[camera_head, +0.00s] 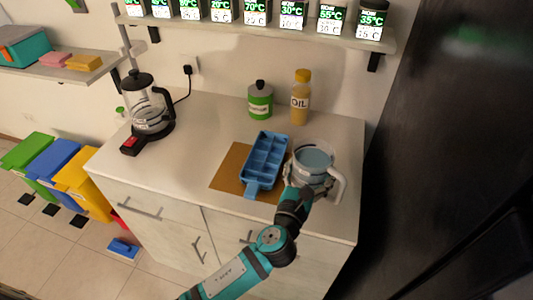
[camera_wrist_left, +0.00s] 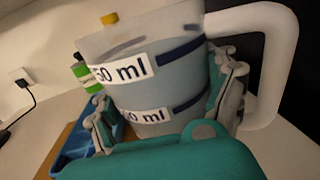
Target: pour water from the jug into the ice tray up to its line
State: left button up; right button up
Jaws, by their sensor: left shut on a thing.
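The clear jug (camera_head: 314,160) with a white handle stands upright at the right of the counter and holds water. In the left wrist view the jug (camera_wrist_left: 150,75) fills the picture, with volume labels and dark bands on its wall. My left gripper (camera_head: 305,182) is shut around the jug's body, its fingers on both sides of it. The blue ice tray (camera_head: 264,158) lies just left of the jug on a brown board (camera_head: 228,170); I see no water in its compartments. A corner of the tray (camera_wrist_left: 75,157) shows in the left wrist view. My right gripper is out of view.
A glass kettle (camera_head: 150,108) is at the counter's left. A shelf (camera_head: 230,31) with labelled jars hangs above. The counter (camera_head: 200,137) is clear between kettle and board.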

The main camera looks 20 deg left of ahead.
aim_at(299, 156)
pick_arm(q)
jog(key=shift+w+a+r+n+p, duration=0.1)
jog(key=shift+w+r+n+p, duration=0.05)
jog(key=shift+r+n+p, duration=0.3)
jog(key=shift+a+r+n+g+p, duration=0.25)
jog(key=shift+n+g+p, duration=0.15)
jog(key=shift+n+p, duration=0.2)
jog(key=shift+w+a+n+p, duration=0.3)
jog(key=shift+n+p, duration=0.2)
jog(key=shift+n, duration=0.05)
jog(key=shift+a+g, duration=0.1)
jog(key=shift+g, duration=0.3)
jog(key=shift+w+a+n+g+p, duration=0.35)
jog(key=shift+a+n+p, duration=0.15)
jog(key=shift+n+p, duration=0.25)
jog(key=shift+w+a+f+n+g+h, duration=0.1)
jog(key=shift+w+a+n+g+h, duration=0.2)
jog(key=shift+a+n, duration=0.35)
dwell(0.4)
jog(key=shift+w+a+f+n+g, duration=0.15)
jog(key=shift+f+n+g, duration=0.1)
jog(key=shift+n, duration=0.55)
dwell(1.2)
jog(key=shift+f+n, duration=0.2)
jog(key=shift+n, duration=0.2)
dwell(1.8)
